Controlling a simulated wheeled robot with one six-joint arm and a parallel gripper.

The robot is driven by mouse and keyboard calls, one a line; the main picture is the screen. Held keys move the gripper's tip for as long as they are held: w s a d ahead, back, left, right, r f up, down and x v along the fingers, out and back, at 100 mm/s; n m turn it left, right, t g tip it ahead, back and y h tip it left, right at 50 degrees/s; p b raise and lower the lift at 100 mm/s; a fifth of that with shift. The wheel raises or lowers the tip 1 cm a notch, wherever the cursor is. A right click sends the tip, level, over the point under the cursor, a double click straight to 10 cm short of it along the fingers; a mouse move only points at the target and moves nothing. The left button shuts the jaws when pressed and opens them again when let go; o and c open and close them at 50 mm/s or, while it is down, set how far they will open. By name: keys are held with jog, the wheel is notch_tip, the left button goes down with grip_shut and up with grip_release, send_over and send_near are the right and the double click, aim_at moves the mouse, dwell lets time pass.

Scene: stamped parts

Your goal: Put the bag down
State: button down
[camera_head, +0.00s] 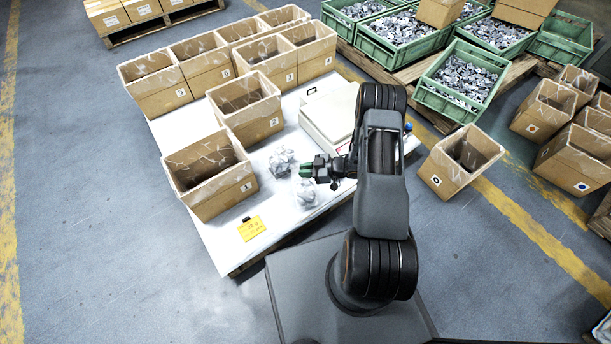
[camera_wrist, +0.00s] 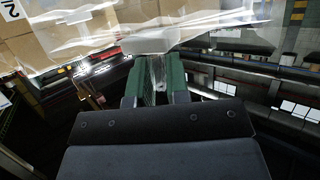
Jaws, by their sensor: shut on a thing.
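My gripper (camera_head: 303,170) is over the white table, its green fingers shut on a clear plastic bag. In the wrist view the fingers (camera_wrist: 157,80) pinch clear film (camera_wrist: 158,68), and a pale part of it shows beyond the tips. In the head view one clear bag of grey parts (camera_head: 283,160) is left of the fingertips. Another clear bag (camera_head: 306,193) is just below them in the picture. I cannot tell for certain which of the two is held, or whether the held one touches the table.
Another box (camera_head: 462,160) stands right of my arm. Green crates (camera_head: 458,82) of metal parts stand behind.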

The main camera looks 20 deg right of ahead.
aim_at(305, 182)
jog(key=shift+f+b, duration=0.7)
jog(key=shift+f, duration=0.9)
jog(key=c, duration=1.1)
grip_release()
